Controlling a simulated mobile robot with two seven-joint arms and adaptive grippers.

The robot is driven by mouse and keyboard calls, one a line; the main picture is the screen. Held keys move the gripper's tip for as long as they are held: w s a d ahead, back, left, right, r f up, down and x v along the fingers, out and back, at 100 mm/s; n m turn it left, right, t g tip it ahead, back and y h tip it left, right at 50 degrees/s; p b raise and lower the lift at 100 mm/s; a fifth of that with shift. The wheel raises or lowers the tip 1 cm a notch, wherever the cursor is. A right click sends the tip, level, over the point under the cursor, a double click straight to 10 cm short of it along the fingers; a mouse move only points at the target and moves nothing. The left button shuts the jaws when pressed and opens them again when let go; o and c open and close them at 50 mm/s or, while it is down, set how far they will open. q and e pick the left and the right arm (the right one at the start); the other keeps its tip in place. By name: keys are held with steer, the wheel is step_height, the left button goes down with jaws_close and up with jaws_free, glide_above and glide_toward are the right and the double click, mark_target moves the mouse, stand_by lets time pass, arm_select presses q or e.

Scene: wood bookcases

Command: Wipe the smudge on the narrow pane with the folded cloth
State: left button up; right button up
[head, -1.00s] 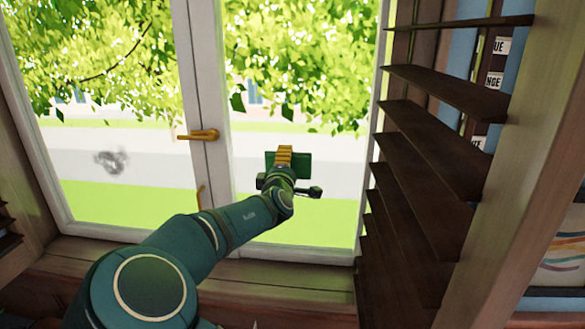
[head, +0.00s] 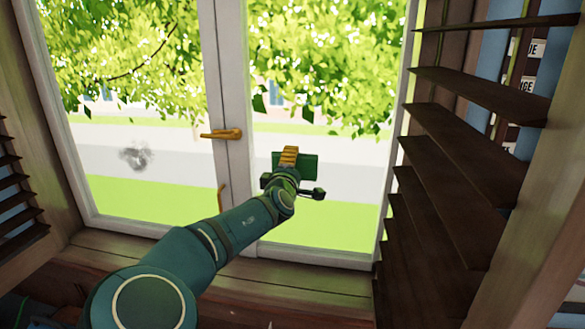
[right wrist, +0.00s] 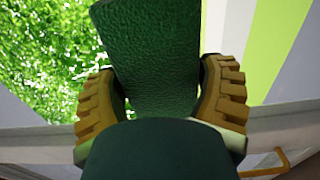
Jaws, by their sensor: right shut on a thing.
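A grey, cloudy smudge (head: 137,155) shows on the left pane of the window, left of the brass handle. My right gripper (head: 290,156), with yellow fingers, reaches up in front of the right pane (head: 345,215). It is shut on the green folded cloth (head: 310,166). In the right wrist view the cloth (right wrist: 155,65) stands between the two yellow fingers (right wrist: 160,95). The smudge is well to the left of the cloth. I cannot tell whether the cloth touches the glass. My left gripper is not in view.
A brass handle (head: 220,134) sticks out from the white centre post (head: 237,185), between cloth and smudge. Dark slatted shutters (head: 445,190) stand close at the right, and others (head: 20,190) at the left edge. A wooden sill (head: 310,280) runs below the window.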

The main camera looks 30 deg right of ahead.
steer(key=shift+b+v, duration=0.4)
steer(key=shift+v, duration=2.4)
steer(key=shift+v, duration=1.5)
